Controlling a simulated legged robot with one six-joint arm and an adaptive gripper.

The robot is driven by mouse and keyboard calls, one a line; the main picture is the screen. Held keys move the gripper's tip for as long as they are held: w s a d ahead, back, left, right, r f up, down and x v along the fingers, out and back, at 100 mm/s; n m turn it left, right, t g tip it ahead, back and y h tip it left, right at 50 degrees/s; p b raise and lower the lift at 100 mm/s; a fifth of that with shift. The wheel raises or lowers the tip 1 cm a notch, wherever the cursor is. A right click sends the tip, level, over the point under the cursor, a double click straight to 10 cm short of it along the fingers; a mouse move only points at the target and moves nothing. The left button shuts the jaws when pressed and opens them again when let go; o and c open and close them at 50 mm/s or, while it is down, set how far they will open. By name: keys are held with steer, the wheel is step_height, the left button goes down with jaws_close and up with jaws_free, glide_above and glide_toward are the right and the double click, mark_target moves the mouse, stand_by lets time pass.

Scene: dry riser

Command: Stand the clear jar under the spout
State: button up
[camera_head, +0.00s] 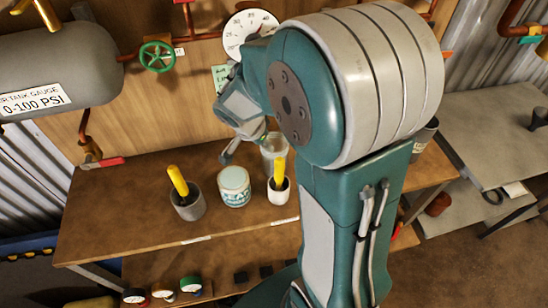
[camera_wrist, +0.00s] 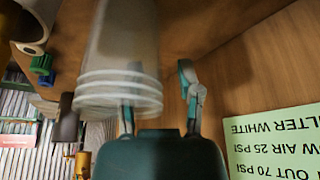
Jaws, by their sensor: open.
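The clear jar (camera_head: 273,150) stands on the wooden bench behind the small white cup, partly hidden by it and by my arm. In the wrist view the jar (camera_wrist: 122,50) is large, translucent and ridged near one end. My gripper (camera_wrist: 158,66) is open, with nothing held between its fingers. One finger overlaps the jar in the picture and the other is to its right; whether they touch it is unclear. In the head view my gripper (camera_head: 238,148) is just left of the jar. A brass spout (camera_head: 91,151) with a red lever hangs at the bench's left, below the tank.
A grey cup (camera_head: 188,205) and a white cup (camera_head: 279,190), each with a yellow-handled tool, flank a labelled tub (camera_head: 234,186) at the front. The bench (camera_head: 110,215) is clear at left. A green notice (camera_wrist: 270,145) is on the wooden back wall.

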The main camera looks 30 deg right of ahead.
jaws_close()
steer(key=shift+r, duration=0.7)
step_height(320, 180, up, 6)
steer(key=shift+f, duration=0.2)
steer(key=s+d, duration=1.1)
steer(key=d, duration=0.3)
steer(key=shift+d, duration=0.15)
steer(key=shift+s, duration=0.1)
